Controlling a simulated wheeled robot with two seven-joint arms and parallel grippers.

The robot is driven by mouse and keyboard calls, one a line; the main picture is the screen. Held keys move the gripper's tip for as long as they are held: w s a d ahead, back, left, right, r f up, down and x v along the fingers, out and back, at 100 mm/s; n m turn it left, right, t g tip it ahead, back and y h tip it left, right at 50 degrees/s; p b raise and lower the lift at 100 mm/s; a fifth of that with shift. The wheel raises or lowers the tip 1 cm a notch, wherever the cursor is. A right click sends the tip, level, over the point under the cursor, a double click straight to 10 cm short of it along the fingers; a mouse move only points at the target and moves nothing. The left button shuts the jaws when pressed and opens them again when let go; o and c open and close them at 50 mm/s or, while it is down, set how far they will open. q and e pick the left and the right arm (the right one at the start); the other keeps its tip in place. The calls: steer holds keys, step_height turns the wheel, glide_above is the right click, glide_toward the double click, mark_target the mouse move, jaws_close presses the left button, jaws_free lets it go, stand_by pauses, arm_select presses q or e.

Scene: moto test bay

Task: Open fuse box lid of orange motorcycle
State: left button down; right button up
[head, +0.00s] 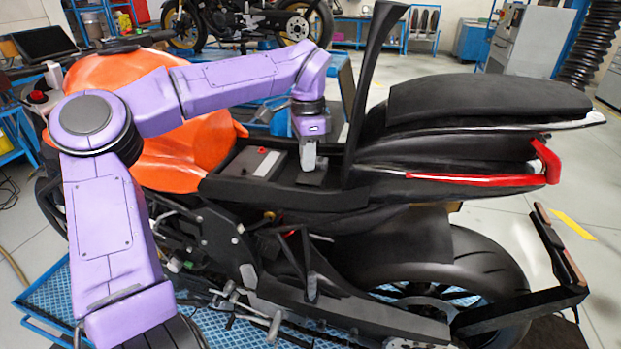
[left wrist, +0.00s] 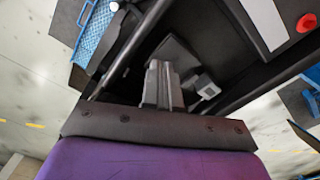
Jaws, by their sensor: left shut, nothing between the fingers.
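The orange motorcycle (head: 185,150) stands side-on in the head view, with its seat panel (head: 368,85) raised upright. In the open bay below it, a small dark grey box (head: 313,179), which looks like the fuse box, lies beside the battery (head: 252,163). My left gripper (head: 308,160) points down just above this box, shut and empty. In the left wrist view, the shut fingers (left wrist: 160,90) are in front of a dark square lid (left wrist: 184,58). I cannot tell whether they touch it or whether the lid is lifted. My right gripper is out of view.
The raised seat panel stands close to the right of my left gripper. In the left wrist view, a small light grey block (left wrist: 204,85) is beside the lid, and the battery's white label (left wrist: 264,22) is nearby. The black tail section (head: 480,110) extends right.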

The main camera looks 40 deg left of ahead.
mark_target(311, 176)
arm_select(q)
steer(key=r+p, duration=0.1)
steer(key=w+r+p, duration=0.1)
steer(key=shift+a+r+p, duration=0.3)
steer(key=shift+r+p, duration=0.05)
steer(key=shift+w+a+r+p, duration=0.2)
steer(key=shift+w+r+p, duration=0.2)
steer(key=shift+r+p, duration=0.2)
steer(key=shift+w+a+r+p, duration=0.2)
steer(key=shift+w+r+p, duration=0.15)
steer(key=shift+r+p, duration=0.25)
